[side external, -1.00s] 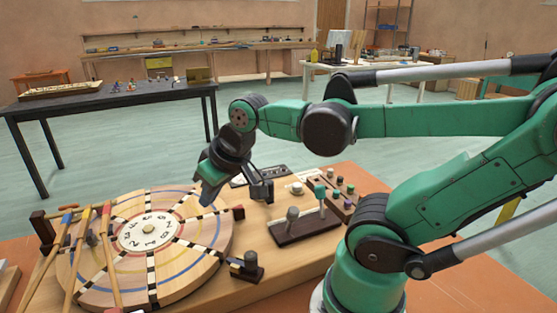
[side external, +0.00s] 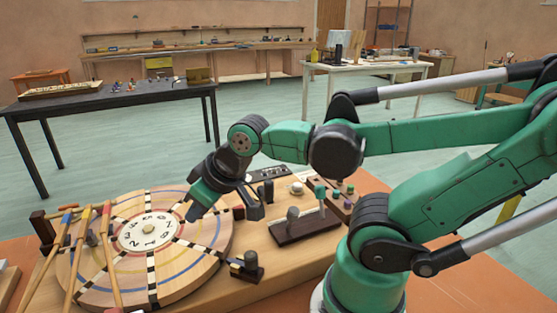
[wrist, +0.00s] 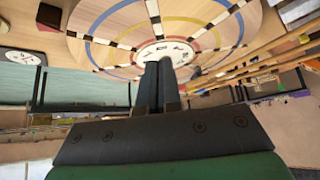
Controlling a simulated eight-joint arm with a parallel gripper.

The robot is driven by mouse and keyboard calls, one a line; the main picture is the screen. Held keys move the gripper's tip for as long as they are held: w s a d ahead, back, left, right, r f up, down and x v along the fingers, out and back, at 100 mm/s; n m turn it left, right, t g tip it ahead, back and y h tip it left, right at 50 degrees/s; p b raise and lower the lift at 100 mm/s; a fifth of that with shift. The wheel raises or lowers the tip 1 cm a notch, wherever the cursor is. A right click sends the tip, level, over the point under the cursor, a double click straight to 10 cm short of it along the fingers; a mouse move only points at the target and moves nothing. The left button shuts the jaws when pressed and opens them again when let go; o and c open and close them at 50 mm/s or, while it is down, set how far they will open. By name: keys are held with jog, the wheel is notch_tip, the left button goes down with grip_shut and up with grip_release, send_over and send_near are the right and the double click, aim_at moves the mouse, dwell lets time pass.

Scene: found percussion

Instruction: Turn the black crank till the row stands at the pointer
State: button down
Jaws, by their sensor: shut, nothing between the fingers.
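A round wooden wheel (side external: 190,262) with radial black-and-white rows, coloured rings and a white numbered centre (side external: 150,230) lies flat on a wooden board. It also shows in the wrist view (wrist: 110,22). A black upright piece (side external: 268,191) stands behind the wheel's right side; it may be the black crank, but I cannot tell. A black fitting with a yellow part (side external: 246,266) sits at the wheel's near right rim. I cannot make out which part is the pointer. My gripper (side external: 192,213) is shut and empty, tilted down over the wheel's far right part. The wrist view shows its fingers together (wrist: 160,62).
Several wooden sticks (side external: 106,255) cross the wheel's left side. A black table (side external: 110,105) is behind, with open floor between.

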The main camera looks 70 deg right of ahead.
aim_at(269, 181)
jog(key=c, duration=1.2)
grip_release()
jog(key=o, duration=0.6)
jog(key=d+m+g, duration=0.1)
jog(key=d+m, duration=0.2)
jog(key=d+m+g+h, duration=0.1)
jog(key=d+m+g, duration=0.1)
jog(key=d+m, duration=0.2)
jog(key=shift+s+d+r+m, duration=0.1)
jog(key=shift+r+m, duration=0.05)
jog(key=shift+m, duration=0.15)
jog(key=s+d+m+g, duration=0.1)
jog(key=d+m, duration=0.2)
jog(key=m, duration=0.1)
jog(key=s+d+m+g, duration=0.1)
jog(key=d+m, duration=0.2)
jog(key=m, duration=0.1)
jog(key=s+d+m+g, duration=0.2)
jog(key=d+m, duration=0.1)
jog(key=d, duration=0.1)
jog(key=shift+f+m+y, duration=0.25)
jog(key=shift+m+y, duration=0.15)
jog(key=shift+s+d+f+m, duration=0.15)
jog(key=shift+d+m, duration=0.1)
jog(key=shift+m, duration=0.15)
jog(key=shift+f, duration=2.7)
grip_shut()
